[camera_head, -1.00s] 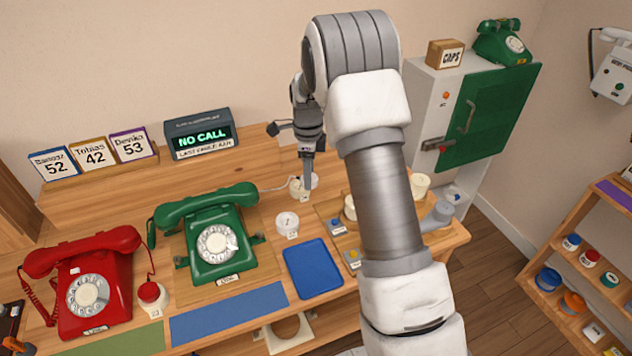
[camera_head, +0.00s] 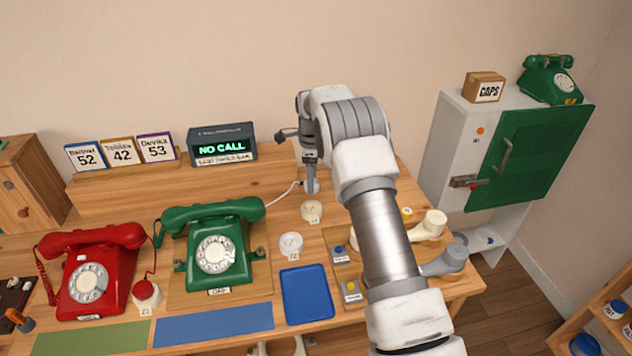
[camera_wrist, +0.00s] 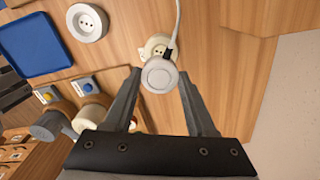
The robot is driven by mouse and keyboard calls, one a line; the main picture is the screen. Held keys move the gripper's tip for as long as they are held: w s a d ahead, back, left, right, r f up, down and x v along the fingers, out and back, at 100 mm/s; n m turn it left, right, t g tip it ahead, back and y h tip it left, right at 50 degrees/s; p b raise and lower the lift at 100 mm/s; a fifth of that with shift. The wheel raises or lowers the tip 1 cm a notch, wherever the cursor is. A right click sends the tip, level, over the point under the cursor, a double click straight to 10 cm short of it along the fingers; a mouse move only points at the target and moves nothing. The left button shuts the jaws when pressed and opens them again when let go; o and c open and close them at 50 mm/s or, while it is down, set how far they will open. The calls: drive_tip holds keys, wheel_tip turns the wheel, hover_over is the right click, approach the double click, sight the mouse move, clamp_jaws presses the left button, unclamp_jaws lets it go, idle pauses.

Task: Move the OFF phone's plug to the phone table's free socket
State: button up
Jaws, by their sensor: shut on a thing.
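The green phone (camera_head: 215,255), labelled OFF, sits on a wooden board on the table. Its white cord (camera_head: 284,193) runs to a round white plug (camera_head: 313,187). My gripper (camera_head: 310,178) is shut on this plug, which also shows between the fingers in the wrist view (camera_wrist: 159,74). The plug appears lifted clear of a round cream socket (camera_head: 312,210), partly hidden behind it in the wrist view (camera_wrist: 157,45). A white socket (camera_head: 291,244) nearer the front is empty, its holes visible in the wrist view (camera_wrist: 87,22).
The red phone (camera_head: 90,275) stands at left, its red plug (camera_head: 145,290) in a socket. A blue tray (camera_head: 307,294) lies before the white socket. Buttons and cream and grey handles stand at right. A NO CALL display (camera_head: 222,146) stands behind.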

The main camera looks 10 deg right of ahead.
drive_tip(key=shift+w+f+b, duration=0.1)
drive_tip(key=shift+f+b, duration=1.7)
drive_tip(key=shift+f, duration=1.05)
drive_tip(key=shift+f, duration=0.7)
drive_tip(key=o, duration=1.3)
drive_tip(key=shift+c, duration=0.2)
wheel_tip(320, 180, up, 18)
drive_tip(key=p, duration=0.2)
drive_tip(key=shift+f, duration=0.25)
drive_tip(key=shift+r, duration=0.1)
